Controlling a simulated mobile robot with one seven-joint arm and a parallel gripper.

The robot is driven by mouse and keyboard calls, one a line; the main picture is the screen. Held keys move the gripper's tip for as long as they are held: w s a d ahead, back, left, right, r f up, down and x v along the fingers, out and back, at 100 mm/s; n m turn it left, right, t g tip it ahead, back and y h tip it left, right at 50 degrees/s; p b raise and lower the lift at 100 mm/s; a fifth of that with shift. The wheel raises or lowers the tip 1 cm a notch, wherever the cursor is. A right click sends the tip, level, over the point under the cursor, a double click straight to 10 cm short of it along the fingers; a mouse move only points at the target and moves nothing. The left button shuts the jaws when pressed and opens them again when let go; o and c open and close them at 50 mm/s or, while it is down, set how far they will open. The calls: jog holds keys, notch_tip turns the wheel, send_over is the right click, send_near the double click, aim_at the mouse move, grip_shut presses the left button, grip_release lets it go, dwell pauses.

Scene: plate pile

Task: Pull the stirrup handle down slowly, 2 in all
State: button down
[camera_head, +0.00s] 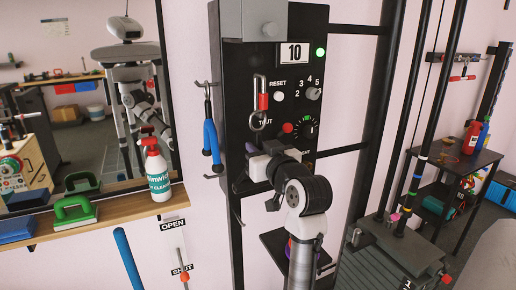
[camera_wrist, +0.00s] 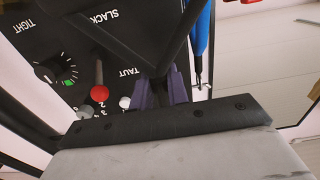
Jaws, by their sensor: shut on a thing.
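My gripper (camera_head: 257,165) is at the lower left of the black control panel (camera_head: 238,95). In the wrist view its purple fingers (camera_wrist: 165,90) are closed on a dark V-shaped piece, seemingly the stirrup handle (camera_wrist: 180,42). The handle's two dark arms spread from the fingers across the panel face. In the head view my gripper and wrist hide most of the handle.
A red-tipped lever (camera_head: 287,127), a dial (camera_head: 306,127), a white reset button (camera_head: 279,96) and a red-sleeved clip (camera_head: 262,101) are close to my gripper. Blue grips (camera_head: 211,139) hang at left. A shelf (camera_head: 110,217) holds a spray bottle (camera_head: 157,171).

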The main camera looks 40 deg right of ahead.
aim_at(260, 185)
jog(key=shift+w+f+b, duration=0.1)
jog(key=shift+f+b, duration=0.45)
jog(key=shift+f, duration=0.65)
jog(key=shift+f+b, duration=0.85)
jog(key=shift+f, duration=0.35)
jog(key=shift+f+b, duration=0.85)
jog(key=shift+f, duration=0.35)
jog(key=shift+f+b, duration=0.8)
jog(key=shift+f, duration=0.3)
